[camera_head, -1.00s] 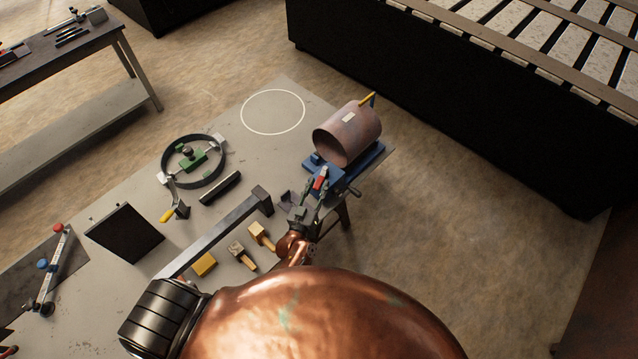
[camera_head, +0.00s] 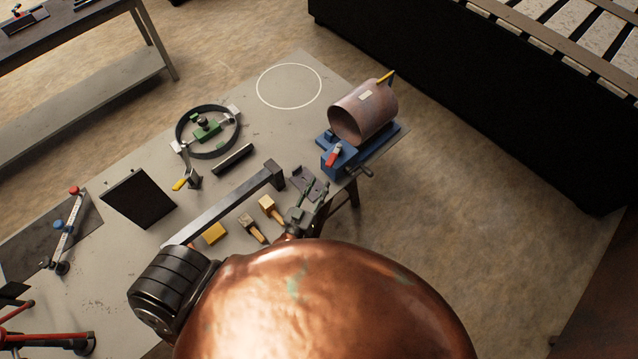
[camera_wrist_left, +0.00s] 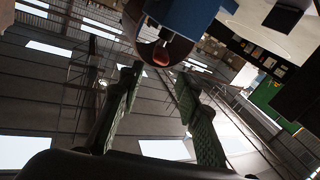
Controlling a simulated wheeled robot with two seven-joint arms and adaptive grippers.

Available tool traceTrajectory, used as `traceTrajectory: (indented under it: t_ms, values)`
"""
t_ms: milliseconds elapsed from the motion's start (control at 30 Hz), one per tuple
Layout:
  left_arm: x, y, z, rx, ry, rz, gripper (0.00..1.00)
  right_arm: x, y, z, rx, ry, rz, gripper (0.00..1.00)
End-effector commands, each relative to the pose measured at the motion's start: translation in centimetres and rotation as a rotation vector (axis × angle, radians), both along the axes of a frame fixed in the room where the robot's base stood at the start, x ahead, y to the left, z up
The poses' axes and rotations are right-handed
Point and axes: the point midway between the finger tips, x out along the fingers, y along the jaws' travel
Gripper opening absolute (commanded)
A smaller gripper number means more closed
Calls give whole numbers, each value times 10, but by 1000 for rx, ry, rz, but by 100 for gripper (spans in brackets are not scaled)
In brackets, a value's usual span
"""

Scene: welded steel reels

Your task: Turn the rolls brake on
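The rolls unit (camera_head: 340,160) is a blue base at the table's right end, bearing a rusty steel cylinder (camera_head: 366,110). A short red lever (camera_head: 333,156) sits on its near blue block; I take it for the brake. My left gripper (camera_head: 311,190) is below and left of this lever, apart from it, its two green fingers spread and empty. In the left wrist view the fingers (camera_wrist_left: 158,88) are open with nothing between them. The blue block (camera_wrist_left: 192,14) and a red tip (camera_wrist_left: 161,56) show above them. My right gripper is not in view.
A dark crank handle (camera_head: 362,171) sticks out of the base's near side. A long grey bar (camera_head: 225,203), wooden-handled tools (camera_head: 268,206) and a black ring fixture (camera_head: 208,131) lie on the table. Floor right of the table is clear.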

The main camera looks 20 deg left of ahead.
Motion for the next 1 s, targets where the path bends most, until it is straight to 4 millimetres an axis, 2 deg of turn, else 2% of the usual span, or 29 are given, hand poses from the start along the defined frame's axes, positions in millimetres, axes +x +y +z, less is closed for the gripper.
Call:
traceTrajectory:
  t_ms: [167,267,400,500,733,833,1000]
  values:
    - [-13,27,-11,-129,-17,-15,17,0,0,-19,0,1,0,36]
    - [-28,55,-18,-318,-34,-46,10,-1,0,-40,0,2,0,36]
    - [-51,89,-23,-656,-36,-113,1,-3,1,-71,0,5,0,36]
    - [-66,105,-25,-910,-8,-165,0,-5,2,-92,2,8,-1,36]
    - [-92,119,-27,-1386,104,-232,0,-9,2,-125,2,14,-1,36]
    - [-97,121,-27,-1497,136,-239,0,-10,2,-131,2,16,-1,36]
    - [-95,120,-24,-1564,153,-241,0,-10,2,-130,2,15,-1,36]
